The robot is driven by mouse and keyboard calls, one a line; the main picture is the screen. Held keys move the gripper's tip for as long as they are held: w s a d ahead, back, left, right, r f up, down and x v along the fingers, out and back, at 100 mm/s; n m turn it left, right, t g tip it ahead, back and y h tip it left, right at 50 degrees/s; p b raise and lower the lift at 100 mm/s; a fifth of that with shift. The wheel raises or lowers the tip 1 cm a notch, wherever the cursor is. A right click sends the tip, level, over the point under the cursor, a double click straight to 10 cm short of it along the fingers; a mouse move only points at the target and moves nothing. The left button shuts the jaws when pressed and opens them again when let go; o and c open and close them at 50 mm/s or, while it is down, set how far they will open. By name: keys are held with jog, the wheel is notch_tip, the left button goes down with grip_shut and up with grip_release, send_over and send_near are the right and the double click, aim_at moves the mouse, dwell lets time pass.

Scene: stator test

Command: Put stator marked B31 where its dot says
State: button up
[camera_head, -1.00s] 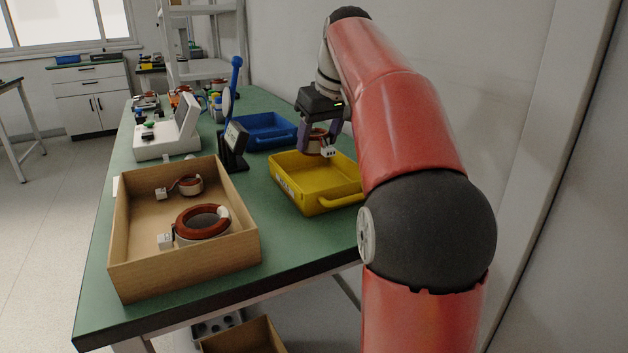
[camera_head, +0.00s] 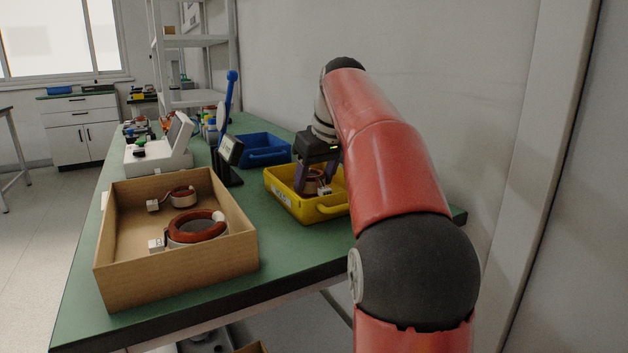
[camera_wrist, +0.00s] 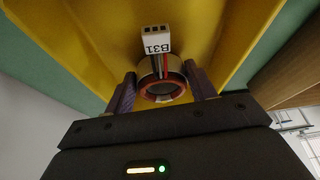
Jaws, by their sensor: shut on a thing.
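My gripper (camera_head: 316,181) is shut on a stator (camera_head: 314,186), down inside the yellow tray (camera_head: 335,207). In the wrist view the stator (camera_wrist: 163,80) is a short ring with a reddish inner rim, between my two fingers (camera_wrist: 162,92). Its white connector (camera_wrist: 156,40) reads B31 and points into the yellow tray (camera_wrist: 85,50). I cannot tell whether the stator touches the tray floor. No dot shows on it in these views. Two other stators, a large one (camera_head: 197,227) and a small one (camera_head: 182,197), lie in the cardboard box (camera_head: 185,270).
A blue tray (camera_head: 264,150) stands behind the yellow one. A dark stand with a small display (camera_head: 230,150) is left of the trays. A white instrument (camera_head: 160,153) sits farther back. Green table top is bare between box and yellow tray.

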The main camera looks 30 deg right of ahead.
jog(key=shift+f, duration=0.1)
jog(key=o, duration=1.2)
jog(key=shift+r, duration=0.35)
jog(key=p+v, duration=0.4)
jog(key=v, duration=0.7)
jog(key=shift+s+r, duration=0.15)
jog(key=shift+r, duration=0.15)
